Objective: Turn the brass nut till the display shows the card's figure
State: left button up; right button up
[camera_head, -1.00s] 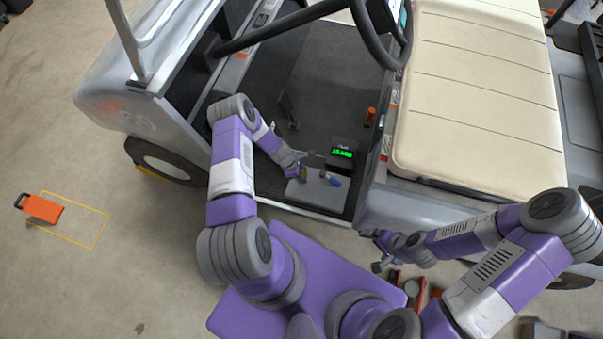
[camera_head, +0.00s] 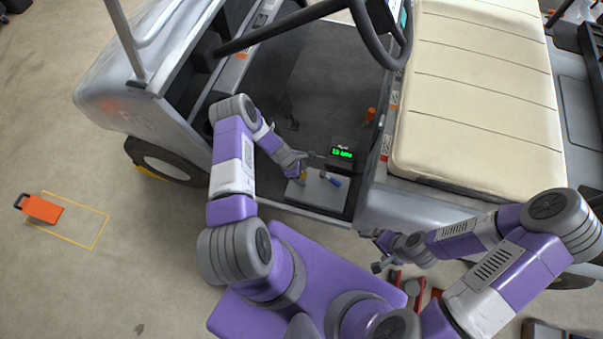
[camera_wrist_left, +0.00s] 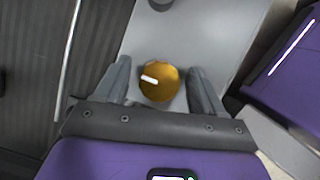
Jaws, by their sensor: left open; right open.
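The brass nut (camera_wrist_left: 160,83) shows as a round gold top with a pale mark in the left wrist view. It stands on a grey plate (camera_wrist_left: 190,30). My left gripper (camera_wrist_left: 159,88) is open, with one finger on either side of the nut and a visible gap to each. In the head view my left gripper (camera_head: 300,168) is over the near end of the plate and partly hides the nut. The display (camera_head: 342,152) is a black box with green figures too small to read surely. I cannot make out the card. My right gripper (camera_head: 377,251) is open and empty.
The steering wheel (camera_head: 385,35), cream seat (camera_head: 475,100) and cart side wall surround the footwell. Red tools (camera_head: 415,290) lie below my right gripper. An orange object (camera_head: 42,209) is on the open floor at left.

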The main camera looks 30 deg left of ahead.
pick_arm(q)
jog(key=p+v, duration=0.3)
jog(key=v, duration=0.4)
jog(key=shift+r, duration=0.25)
jog(key=shift+a, duration=0.1)
jog(key=s+d+r+m+p, duration=0.3)
jog(key=s+d+r+m, duration=0.4)
jog(key=d+r+m, duration=0.2)
jog(key=s+d+r+m+g+p, duration=0.1)
jog(key=s+d+r+m+p, duration=0.2)
jog(key=s+d+r+m, duration=0.4)
notch_tip(320, 180, up, 3)
jog(key=d+m, duration=0.2)
jog(key=m, duration=0.2)
jog(key=shift+s+d+m, duration=0.15)
jog(key=shift+d+m, duration=0.15)
jog(key=shift+d, duration=0.05)
